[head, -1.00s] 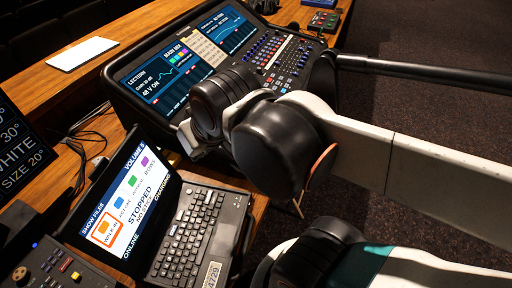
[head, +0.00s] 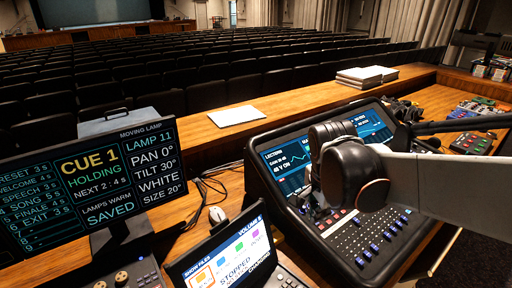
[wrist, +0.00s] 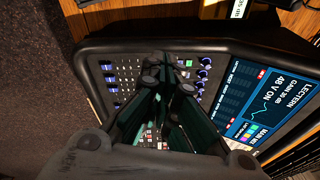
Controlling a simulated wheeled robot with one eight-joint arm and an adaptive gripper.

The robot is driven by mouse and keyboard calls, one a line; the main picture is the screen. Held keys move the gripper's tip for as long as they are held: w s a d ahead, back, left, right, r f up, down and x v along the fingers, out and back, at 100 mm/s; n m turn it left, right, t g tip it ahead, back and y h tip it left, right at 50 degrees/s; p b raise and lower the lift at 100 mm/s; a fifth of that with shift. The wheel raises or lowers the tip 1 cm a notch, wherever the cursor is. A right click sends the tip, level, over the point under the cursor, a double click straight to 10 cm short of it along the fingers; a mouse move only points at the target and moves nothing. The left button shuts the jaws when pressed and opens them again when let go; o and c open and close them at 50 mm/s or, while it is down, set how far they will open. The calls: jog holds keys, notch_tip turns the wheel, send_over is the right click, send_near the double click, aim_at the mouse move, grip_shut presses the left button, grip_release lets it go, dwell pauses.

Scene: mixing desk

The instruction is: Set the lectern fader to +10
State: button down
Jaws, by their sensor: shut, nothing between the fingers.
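The mixing desk (head: 330,246) stands on the wooden counter, with rows of blue, white and red controls and a lit screen. Its screen (wrist: 262,112) reads LECTERN, gain 30 dB, 48 V ON. Blue-capped faders (head: 374,247) show along the desk's front right. I cannot tell which one is the lectern fader or read its scale. My gripper (wrist: 167,72) is shut and empty over the control surface in the wrist view, its fingers covering part of the controls. I cannot tell whether it touches them. In the head view my arm hides most of it.
A cue monitor (head: 95,185) is at far left. White paper (head: 236,116) lies on the ledge behind. Small equipment (head: 472,143) sits to the right.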

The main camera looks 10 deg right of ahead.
jog(key=d+f+m, duration=0.1)
jog(key=d+m, duration=0.1)
jog(key=m+g, duration=0.6)
jog(key=m, duration=0.7)
send_over(360, 262)
notch_tip(360, 262, down, 6)
jog(key=shift+f, duration=0.15)
jog(key=shift+w+d, duration=0.1)
jog(key=b+x, duration=0.3)
jog(key=x, duration=0.7)
jog(key=shift+w, duration=0.1)
